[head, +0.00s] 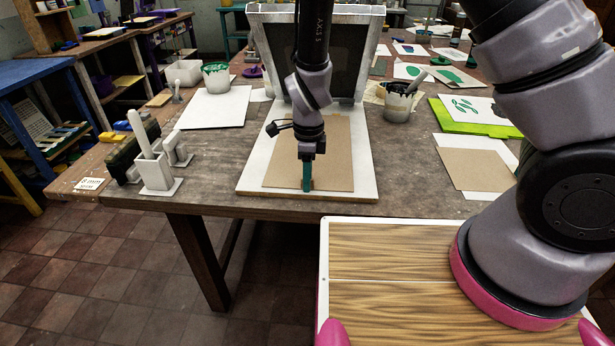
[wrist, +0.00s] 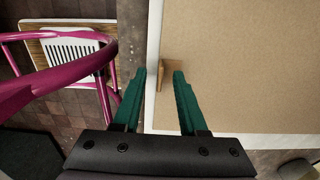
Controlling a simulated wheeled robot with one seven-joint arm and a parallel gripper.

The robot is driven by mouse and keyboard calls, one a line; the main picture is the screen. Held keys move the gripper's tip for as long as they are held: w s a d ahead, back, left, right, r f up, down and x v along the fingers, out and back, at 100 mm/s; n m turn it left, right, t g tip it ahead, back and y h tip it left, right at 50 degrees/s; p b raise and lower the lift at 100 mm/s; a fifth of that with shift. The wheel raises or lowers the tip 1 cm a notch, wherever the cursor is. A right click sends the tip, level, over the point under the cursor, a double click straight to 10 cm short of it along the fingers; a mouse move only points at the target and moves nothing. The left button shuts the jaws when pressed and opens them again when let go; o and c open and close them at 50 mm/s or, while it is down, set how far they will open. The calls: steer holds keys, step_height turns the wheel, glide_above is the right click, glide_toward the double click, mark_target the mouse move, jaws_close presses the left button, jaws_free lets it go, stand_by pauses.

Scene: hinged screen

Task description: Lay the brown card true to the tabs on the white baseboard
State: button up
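The brown card (head: 335,165) lies flat on the white baseboard (head: 249,184), with a white margin showing around it. In the wrist view the card (wrist: 250,60) fills the right side, and the baseboard's white edge (wrist: 154,30) runs beside it. A small wooden block (wrist: 174,74) stands at the card's near edge. My gripper (head: 307,188) points down at this edge. Its green fingers (wrist: 159,74) are apart, with part of the block between them; I cannot tell whether either finger touches it. I cannot make out the baseboard's tabs.
The hinged screen (head: 345,12) stands raised behind the baseboard. A white box with an upright handle (head: 153,170) stands to the left, and a pot (head: 398,102) to the right. Another brown card on white (head: 472,163) lies farther right. Bare table shows on both sides of the baseboard.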

steer(key=shift+o, duration=0.4)
steer(key=shift+r, duration=3.5)
